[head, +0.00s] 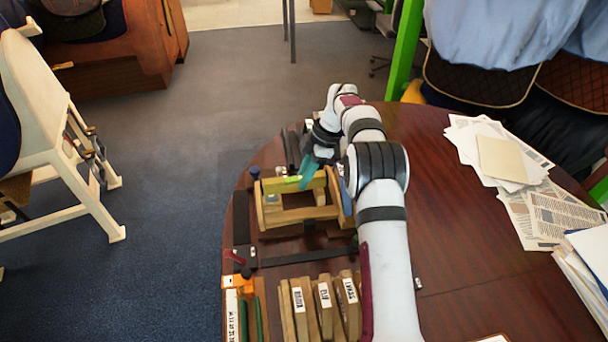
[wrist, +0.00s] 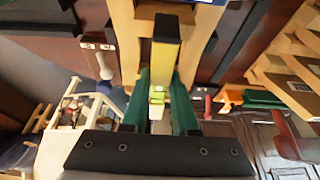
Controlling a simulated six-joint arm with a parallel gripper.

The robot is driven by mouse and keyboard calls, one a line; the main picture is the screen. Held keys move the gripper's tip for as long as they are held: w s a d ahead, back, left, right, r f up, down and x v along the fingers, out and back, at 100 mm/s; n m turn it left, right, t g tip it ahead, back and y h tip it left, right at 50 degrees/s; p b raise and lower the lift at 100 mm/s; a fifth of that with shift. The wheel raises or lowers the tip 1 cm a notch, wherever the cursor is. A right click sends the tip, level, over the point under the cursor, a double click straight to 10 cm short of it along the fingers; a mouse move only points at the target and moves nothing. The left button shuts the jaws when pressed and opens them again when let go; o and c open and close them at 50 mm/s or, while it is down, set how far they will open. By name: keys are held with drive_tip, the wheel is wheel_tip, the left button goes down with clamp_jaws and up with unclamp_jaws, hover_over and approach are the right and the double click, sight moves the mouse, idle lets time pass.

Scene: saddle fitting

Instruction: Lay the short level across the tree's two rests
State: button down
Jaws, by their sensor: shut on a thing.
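My gripper (head: 308,176) with green fingers is shut on the short level and sits over the wooden tree. In the wrist view the level (wrist: 166,58) is a yellow bar with a black end and a pale green vial, held between the fingertips (wrist: 158,100). In the head view only a yellow-green part of the level (head: 292,180) shows left of the fingers. The tree (head: 297,215) is a light wooden frame with upright ends and long bars; its wood (wrist: 125,45) also shows beyond the level in the wrist view. I cannot tell whether the level touches the rests.
Labelled wooden blocks (head: 324,307) stand in a row at the table's front. An orange holder (head: 238,283) and a dark strip (head: 308,257) lie near the left edge. Papers (head: 505,165) lie at the right.

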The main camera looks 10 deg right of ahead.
idle(0.3)
drive_tip(key=shift+c, duration=1)
unclamp_jaws()
drive_tip(key=shift+r, duration=2.55)
drive_tip(key=shift+r, duration=1.45)
